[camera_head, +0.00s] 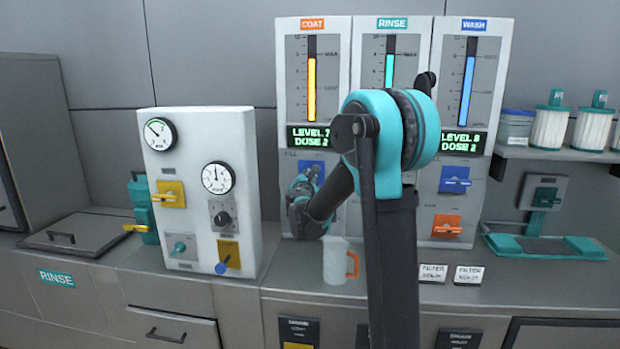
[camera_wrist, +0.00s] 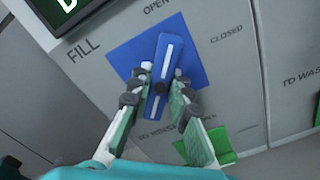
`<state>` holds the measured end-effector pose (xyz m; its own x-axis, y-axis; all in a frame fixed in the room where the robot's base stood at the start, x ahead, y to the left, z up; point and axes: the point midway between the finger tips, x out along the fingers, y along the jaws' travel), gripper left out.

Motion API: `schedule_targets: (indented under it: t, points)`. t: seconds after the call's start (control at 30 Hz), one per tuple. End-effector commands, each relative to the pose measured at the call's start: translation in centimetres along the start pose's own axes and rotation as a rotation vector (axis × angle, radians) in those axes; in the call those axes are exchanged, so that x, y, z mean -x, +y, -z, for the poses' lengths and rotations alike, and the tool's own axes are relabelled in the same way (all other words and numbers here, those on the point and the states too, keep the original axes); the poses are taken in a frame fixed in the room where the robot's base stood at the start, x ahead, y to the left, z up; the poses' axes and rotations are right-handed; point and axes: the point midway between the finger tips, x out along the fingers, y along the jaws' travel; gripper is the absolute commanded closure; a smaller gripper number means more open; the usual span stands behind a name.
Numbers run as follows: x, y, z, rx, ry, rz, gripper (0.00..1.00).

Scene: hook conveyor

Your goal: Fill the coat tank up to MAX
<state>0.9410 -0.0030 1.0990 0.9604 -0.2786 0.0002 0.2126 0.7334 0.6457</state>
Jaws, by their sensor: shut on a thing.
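The coat tank panel (camera_head: 290,85) is white with an orange COAT label and a yellow level column (camera_head: 311,90). The column's top is at or just below the MAX mark. Its display (camera_head: 310,137) reads LEVEL 7, partly hidden by my arm, and DOSE 2. My gripper (camera_head: 312,178) is at the blue FILL valve (camera_head: 308,167) below the display. In the wrist view my gripper (camera_wrist: 160,92) is shut on the valve's blue handle (camera_wrist: 166,55). The handle's upper end points roughly toward OPEN, with CLOSED to the right.
A green valve (camera_wrist: 213,143) is just below the FILL valve. A clear jug (camera_head: 337,262) with an orange handle stands on the counter below. A white gauge panel (camera_head: 190,150) stands close on the left. RINSE (camera_head: 390,60) and WASH (camera_head: 480,60) panels are to the right.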

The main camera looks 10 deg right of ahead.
Motion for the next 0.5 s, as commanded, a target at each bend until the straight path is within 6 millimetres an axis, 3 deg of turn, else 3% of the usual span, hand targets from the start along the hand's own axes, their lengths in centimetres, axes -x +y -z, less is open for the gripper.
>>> schedule_targets:
  t: [0.27, 0.5]
  points:
    - [0.03, -0.03, 0.00, -0.038, 0.000, 0.000, 1.00]
    - [0.04, -0.03, 0.01, -0.174, 0.000, 0.001, 1.00]
